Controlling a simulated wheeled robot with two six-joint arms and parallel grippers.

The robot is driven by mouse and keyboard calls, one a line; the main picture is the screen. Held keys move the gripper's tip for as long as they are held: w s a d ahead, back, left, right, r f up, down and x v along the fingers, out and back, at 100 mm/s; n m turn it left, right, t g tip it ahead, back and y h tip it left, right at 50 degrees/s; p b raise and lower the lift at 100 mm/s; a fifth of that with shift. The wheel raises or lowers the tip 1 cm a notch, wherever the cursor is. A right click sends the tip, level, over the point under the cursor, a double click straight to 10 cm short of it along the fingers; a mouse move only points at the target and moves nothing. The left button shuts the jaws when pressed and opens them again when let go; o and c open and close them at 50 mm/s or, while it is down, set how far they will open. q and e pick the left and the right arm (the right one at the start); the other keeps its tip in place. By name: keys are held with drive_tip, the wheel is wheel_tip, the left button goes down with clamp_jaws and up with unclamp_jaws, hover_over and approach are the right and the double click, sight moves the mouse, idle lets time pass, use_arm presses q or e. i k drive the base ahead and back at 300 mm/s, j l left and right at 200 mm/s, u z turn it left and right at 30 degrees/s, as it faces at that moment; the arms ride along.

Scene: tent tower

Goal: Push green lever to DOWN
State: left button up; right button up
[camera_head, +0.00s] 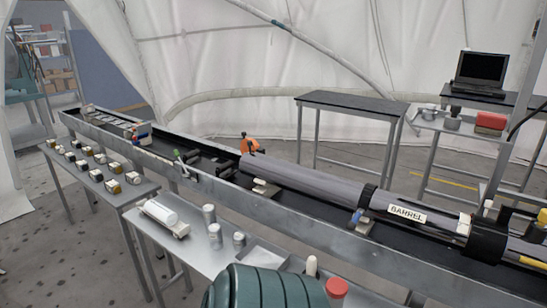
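A small green lever (182,160) with a pale tip stands on the near wall of the long metal trough, left of centre. It looks upright with a slight tilt. It is small here, and I cannot read any marking beside it. Neither of my grippers is in view, and nothing touches the lever.
The trough (330,240) runs diagonally and carries a grey barrel (310,184) labelled BARREL. A blue lever-like part (357,217) and an orange part (249,144) are farther right. Side tables hold canisters (209,213). A teal ribbed object (265,288) fills the bottom foreground.

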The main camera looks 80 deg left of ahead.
sight(175, 152)
drive_tip(key=u, duration=3.35)
drive_tip(key=i+j+z, duration=0.45)
drive_tip(key=i+j, duration=0.15)
drive_tip(key=i+j+z, duration=0.2)
drive_tip(key=i+j, duration=0.15)
drive_tip(key=i+j+z, duration=0.2)
drive_tip(key=j, duration=0.3)
drive_tip(key=i+j+z, duration=0.25)
drive_tip(key=j, duration=0.2)
drive_tip(key=i, duration=0.05)
